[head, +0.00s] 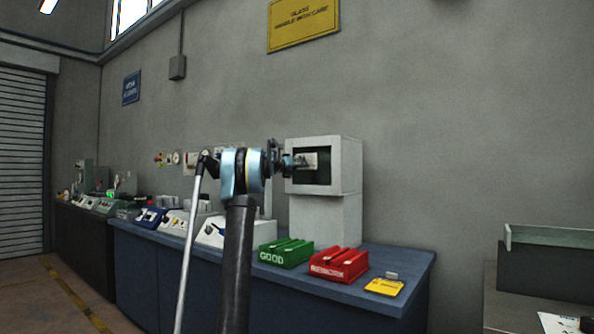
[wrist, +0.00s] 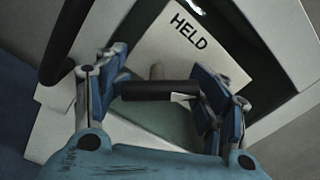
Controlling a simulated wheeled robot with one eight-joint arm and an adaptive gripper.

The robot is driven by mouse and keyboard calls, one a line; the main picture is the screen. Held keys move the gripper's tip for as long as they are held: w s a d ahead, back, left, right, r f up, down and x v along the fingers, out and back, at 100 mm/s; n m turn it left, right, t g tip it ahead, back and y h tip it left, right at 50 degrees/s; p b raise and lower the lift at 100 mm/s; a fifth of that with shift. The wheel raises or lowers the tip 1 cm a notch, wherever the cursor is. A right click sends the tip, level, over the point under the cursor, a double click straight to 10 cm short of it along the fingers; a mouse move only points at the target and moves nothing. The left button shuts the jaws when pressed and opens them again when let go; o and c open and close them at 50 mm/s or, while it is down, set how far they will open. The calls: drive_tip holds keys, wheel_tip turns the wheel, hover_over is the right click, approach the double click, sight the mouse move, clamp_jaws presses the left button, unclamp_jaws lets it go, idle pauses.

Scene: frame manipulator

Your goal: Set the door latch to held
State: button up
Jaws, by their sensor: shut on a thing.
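The door latch shows in the wrist view as a black bar-shaped handle (wrist: 148,91) with a pale peg behind it. It stands in front of a pale plate (wrist: 215,52) printed HELD. My gripper (wrist: 163,89) has one finger at each end of the black handle and is shut on it. In the head view my gripper (head: 286,161) reaches the dark opening of a white box (head: 350,165). The latch's pale plate (head: 311,160) shows small there, and the handle is hidden. I cannot tell which setting the latch is in.
The box stands on a blue bench (head: 405,290). A green GOOD tray (head: 286,252), a red REWORK tray (head: 338,262) and a yellow tag (head: 384,287) lie in front of it. Several control boxes line the bench to the left. A grey wall is behind.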

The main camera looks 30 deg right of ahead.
drive_tip(key=n, duration=0.5)
drive_tip(key=shift+w+a+n, duration=0.2)
drive_tip(key=shift+w+n, duration=0.05)
drive_tip(key=shift+n, duration=0.05)
drive_tip(key=n, duration=0.4)
drive_tip(key=shift+n, duration=0.6)
drive_tip(key=o, duration=1.1)
drive_tip(key=shift+w+f, duration=0.1)
drive_tip(key=shift+w, duration=0.05)
drive_tip(key=shift+c, duration=0.2)
drive_tip(key=v, duration=1.2)
